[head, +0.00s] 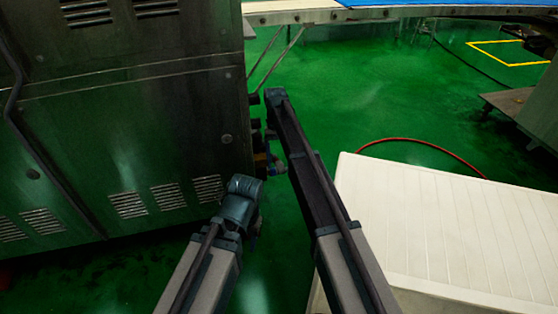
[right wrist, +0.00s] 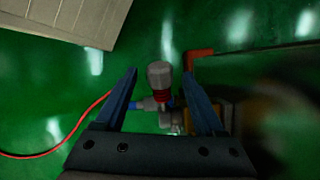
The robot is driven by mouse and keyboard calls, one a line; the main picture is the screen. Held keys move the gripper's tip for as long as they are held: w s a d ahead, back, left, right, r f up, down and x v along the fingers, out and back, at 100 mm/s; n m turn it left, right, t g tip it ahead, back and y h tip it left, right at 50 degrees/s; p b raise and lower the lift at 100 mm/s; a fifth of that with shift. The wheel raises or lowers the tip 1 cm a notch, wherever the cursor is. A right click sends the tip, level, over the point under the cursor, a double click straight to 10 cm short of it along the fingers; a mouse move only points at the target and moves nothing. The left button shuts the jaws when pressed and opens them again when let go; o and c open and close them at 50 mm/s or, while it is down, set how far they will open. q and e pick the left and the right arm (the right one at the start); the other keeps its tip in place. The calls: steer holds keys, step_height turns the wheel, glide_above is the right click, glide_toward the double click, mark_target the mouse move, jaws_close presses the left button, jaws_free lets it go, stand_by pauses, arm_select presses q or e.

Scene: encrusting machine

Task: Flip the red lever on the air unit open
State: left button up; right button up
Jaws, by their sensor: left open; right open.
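The air unit (right wrist: 166,119) sits between the two blue fingers of my right gripper (right wrist: 159,76) in the right wrist view. Its rounded grey knob (right wrist: 159,72) points up in the picture, with a red part (right wrist: 161,97) just below it. I cannot tell whether this red part is the lever. My right gripper is open, one finger on each side of the knob, with gaps visible. In the head view, small fittings of the air unit (head: 261,160) show at the cabinet's edge. My left gripper (head: 241,204) is left of my right arm, open; its fingers are mostly hidden.
A steel cabinet (head: 130,130) fills the left of the head view. A white ribbed panel (head: 460,230) lies right. A red hose (head: 425,143) runs over the green floor. A red bent piece (right wrist: 198,57) shows near the right finger in the wrist view.

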steer(key=p+v, duration=1.2)
steer(key=v, duration=0.1)
steer(key=shift+r, duration=0.25)
